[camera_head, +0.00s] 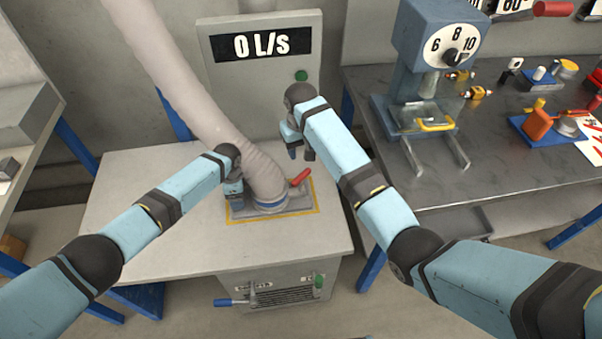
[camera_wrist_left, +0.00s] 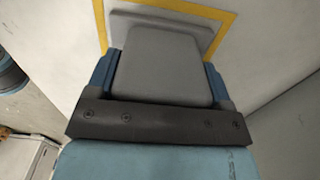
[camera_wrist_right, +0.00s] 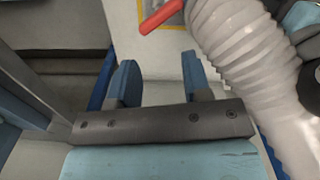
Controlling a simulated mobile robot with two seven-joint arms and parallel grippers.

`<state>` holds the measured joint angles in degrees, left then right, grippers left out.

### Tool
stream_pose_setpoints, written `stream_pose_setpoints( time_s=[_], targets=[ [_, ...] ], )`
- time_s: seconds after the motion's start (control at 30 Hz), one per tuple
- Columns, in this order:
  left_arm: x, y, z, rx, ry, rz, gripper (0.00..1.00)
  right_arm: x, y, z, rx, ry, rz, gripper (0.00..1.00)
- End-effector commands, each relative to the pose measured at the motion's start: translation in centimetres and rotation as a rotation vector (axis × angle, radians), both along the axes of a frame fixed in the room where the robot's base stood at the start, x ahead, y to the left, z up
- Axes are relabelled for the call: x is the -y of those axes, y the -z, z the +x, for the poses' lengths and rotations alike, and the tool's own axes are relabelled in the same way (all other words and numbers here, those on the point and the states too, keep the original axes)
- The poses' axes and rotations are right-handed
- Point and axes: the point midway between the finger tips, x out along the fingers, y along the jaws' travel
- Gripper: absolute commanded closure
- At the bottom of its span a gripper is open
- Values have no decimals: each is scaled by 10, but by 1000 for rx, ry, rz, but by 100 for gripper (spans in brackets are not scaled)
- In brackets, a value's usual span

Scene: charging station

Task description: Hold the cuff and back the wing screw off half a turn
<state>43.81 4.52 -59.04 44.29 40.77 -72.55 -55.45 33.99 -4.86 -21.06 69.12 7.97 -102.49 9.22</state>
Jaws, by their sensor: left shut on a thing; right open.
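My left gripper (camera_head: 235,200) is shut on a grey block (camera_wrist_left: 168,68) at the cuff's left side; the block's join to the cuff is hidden. My right gripper (camera_head: 302,153) is open and empty above and behind the lever, with bare space between its fingers (camera_wrist_right: 162,78).
The hose rises to the upper left between my arms. A panel (camera_head: 262,80) behind reads 0 L/s. A dark bench (camera_head: 440,180) at the right carries a blue dial press (camera_head: 432,45) and small parts. The light bench (camera_head: 150,220) is clear at its front and left.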

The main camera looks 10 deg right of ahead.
Motion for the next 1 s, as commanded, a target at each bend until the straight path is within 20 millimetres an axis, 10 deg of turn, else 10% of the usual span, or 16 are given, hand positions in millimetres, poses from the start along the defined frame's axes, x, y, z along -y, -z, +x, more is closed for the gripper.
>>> stream_pose_setpoints(
  time_s=[0.5,1.0],
  targets=[
    [0,0,0,0,0,1,57,0,-9,0,0,987,0,55],
    [0,0,0,0,0,0,57,1,42,-1,-3,1096,-5,55]
  ],
)
